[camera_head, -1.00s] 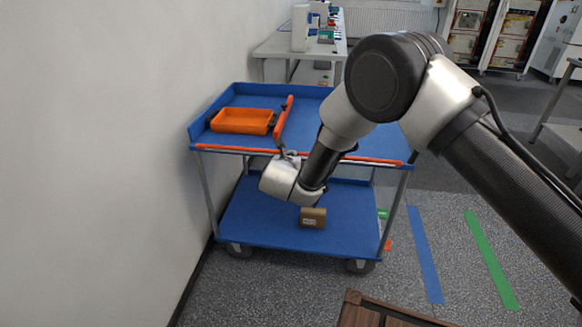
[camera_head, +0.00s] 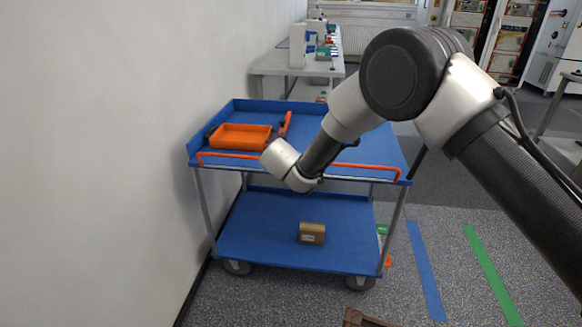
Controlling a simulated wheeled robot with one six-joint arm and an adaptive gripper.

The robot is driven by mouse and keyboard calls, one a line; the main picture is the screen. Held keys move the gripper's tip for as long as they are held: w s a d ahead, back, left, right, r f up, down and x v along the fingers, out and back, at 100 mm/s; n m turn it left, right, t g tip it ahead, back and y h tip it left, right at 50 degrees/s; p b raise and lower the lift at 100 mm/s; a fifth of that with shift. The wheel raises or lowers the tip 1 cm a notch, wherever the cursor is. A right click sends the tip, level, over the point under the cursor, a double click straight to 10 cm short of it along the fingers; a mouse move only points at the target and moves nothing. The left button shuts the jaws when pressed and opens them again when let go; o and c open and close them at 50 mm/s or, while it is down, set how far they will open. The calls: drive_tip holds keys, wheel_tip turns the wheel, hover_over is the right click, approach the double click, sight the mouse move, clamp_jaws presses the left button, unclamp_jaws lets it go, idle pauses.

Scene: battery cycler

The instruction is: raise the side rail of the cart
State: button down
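The blue cart (camera_head: 300,184) stands by the wall. Its side rail (camera_head: 362,168) is a thin orange bar along the near edge of the top deck. The bar stands a little above the edge, with bent ends at left and right. My wrist crosses in front of its middle and hides that part.
An orange tray (camera_head: 240,137) and a long orange-red object (camera_head: 287,122) are on the top deck. A small brown box (camera_head: 312,233) sits on the lower shelf. A white wall (camera_head: 90,150) is close on the left. A bench stands behind.

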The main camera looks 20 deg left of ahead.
drive_tip(key=shift+w+a+r, duration=0.1)
drive_tip(key=shift+w+r, duration=0.1)
drive_tip(key=shift+w, duration=0.1)
drive_tip(key=shift+r, duration=0.1)
idle(1.2)
drive_tip(key=shift+a, duration=0.1)
